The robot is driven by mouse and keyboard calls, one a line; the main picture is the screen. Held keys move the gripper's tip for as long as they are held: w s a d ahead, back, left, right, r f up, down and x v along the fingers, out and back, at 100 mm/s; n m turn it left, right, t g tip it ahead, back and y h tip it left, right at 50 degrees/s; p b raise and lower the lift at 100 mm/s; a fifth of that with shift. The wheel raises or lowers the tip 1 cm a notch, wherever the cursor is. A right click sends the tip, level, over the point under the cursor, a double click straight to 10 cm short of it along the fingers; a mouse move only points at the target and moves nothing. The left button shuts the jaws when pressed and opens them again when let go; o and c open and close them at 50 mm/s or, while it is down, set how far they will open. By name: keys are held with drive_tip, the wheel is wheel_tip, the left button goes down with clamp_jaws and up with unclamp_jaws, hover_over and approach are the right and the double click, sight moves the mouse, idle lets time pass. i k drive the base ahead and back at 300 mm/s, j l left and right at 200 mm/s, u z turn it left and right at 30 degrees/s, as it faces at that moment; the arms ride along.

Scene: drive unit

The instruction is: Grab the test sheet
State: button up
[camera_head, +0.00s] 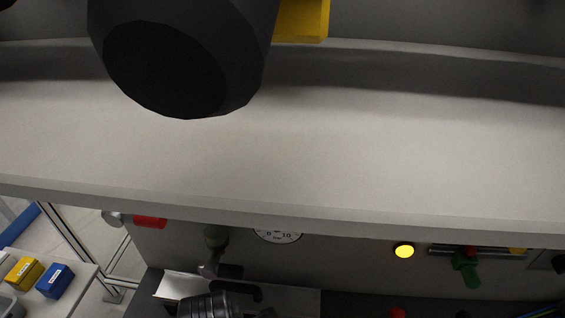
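A pale flat piece (178,286) lies at the bottom, left of centre, partly behind a black ribbed part (207,304). It may be the test sheet, but I cannot tell for certain. No other sheet is clearly visible. I cannot make out my gripper or its fingers in this view. A large dark rounded body (180,60) fills the upper left close to the camera, and I cannot tell what it is.
A wide pale ledge (300,150) crosses the view. Below it are a round dial (278,235), a lit yellow lamp (404,250), a green handle (467,268) and a red cylinder (150,222). Yellow (24,272) and blue (55,281) boxes stand on a side table at lower left.

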sight(288, 301)
drive_tip(key=k, duration=1)
